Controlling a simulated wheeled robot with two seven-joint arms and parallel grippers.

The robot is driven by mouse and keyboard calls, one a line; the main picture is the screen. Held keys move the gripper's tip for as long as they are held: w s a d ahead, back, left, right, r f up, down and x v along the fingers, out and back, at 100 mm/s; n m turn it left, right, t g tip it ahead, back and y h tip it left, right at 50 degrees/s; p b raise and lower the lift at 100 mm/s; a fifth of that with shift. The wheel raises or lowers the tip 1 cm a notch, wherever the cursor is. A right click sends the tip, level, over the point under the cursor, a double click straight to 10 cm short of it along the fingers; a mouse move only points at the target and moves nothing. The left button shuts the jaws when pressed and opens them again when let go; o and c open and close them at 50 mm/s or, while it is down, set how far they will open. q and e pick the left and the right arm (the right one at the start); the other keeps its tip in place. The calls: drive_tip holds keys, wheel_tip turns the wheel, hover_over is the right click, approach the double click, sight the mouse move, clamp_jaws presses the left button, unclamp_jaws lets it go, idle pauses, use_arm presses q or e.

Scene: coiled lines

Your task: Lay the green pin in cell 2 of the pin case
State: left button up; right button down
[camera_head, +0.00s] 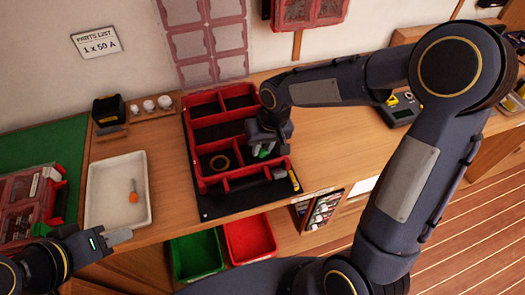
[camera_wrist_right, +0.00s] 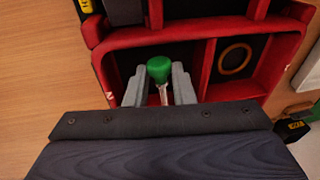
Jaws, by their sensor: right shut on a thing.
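The green pin (camera_wrist_right: 158,70) is between the fingers of my right gripper (camera_wrist_right: 158,88), its green head up and a thin pale shaft below. In the head view the green pin (camera_head: 265,152) shows under the right gripper (camera_head: 268,148), over the right part of the red pin case (camera_head: 203,187). In the wrist view it is over a red-walled compartment of the case (camera_wrist_right: 207,70); its height above the floor is unclear.
A ring (camera_head: 219,162) lies in a case compartment, left of the right gripper. A white tray (camera_head: 102,208) holds an orange-handled item (camera_head: 133,192). Green (camera_head: 196,258) and red (camera_head: 250,240) bins stand below the front edge. Small white jars (camera_head: 149,105) stand behind the tray.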

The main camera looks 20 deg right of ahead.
wheel_tip(320, 180, down, 3)
drive_tip(key=shift+r, duration=0.15)
